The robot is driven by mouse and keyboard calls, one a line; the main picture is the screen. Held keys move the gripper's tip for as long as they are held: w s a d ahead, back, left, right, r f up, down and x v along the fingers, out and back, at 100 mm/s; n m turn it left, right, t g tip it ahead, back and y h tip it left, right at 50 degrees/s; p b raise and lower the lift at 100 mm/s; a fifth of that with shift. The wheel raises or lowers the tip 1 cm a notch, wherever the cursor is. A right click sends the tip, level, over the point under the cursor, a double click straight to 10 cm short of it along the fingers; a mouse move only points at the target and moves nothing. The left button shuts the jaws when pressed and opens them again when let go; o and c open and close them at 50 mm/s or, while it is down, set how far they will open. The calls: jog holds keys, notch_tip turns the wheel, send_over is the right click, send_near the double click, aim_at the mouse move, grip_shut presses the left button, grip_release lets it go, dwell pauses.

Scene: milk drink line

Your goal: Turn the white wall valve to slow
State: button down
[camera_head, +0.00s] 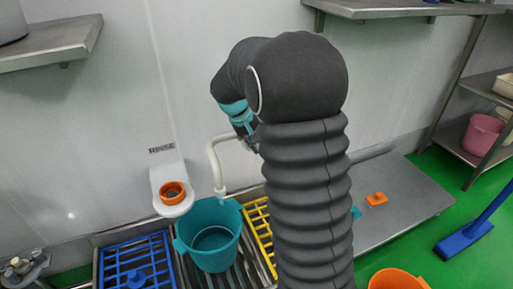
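A white curved spout (214,160) comes off the wall and points down over a teal bucket (192,246). The white wall valve itself cannot be made out; the spout's upper end runs behind my arm and gripper. My gripper (251,143), dark with a teal band above it, is by the wall at the spout's upper end. Its fingers are small and mostly hidden, so I cannot tell whether it touches anything or is open. No slow mark is legible.
A white wall bracket (170,208) holds an orange ring (172,192) under a small sign. Blue (163,253) and yellow (258,217) racks flank the bucket. A grey bench (410,200) carries an orange piece (376,199). Steel shelves (85,38) overhang at the upper left and right.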

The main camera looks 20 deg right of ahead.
jog(key=shift+f+h+b, duration=0.1)
jog(key=shift+h+b, duration=0.35)
jog(key=shift+h, duration=0.15)
jog(key=c, duration=1.2)
grip_release()
jog(key=shift+r, duration=0.2)
jog(key=v, duration=1.1)
jog(key=shift+a+r, duration=0.25)
jog(key=shift+a, duration=0.15)
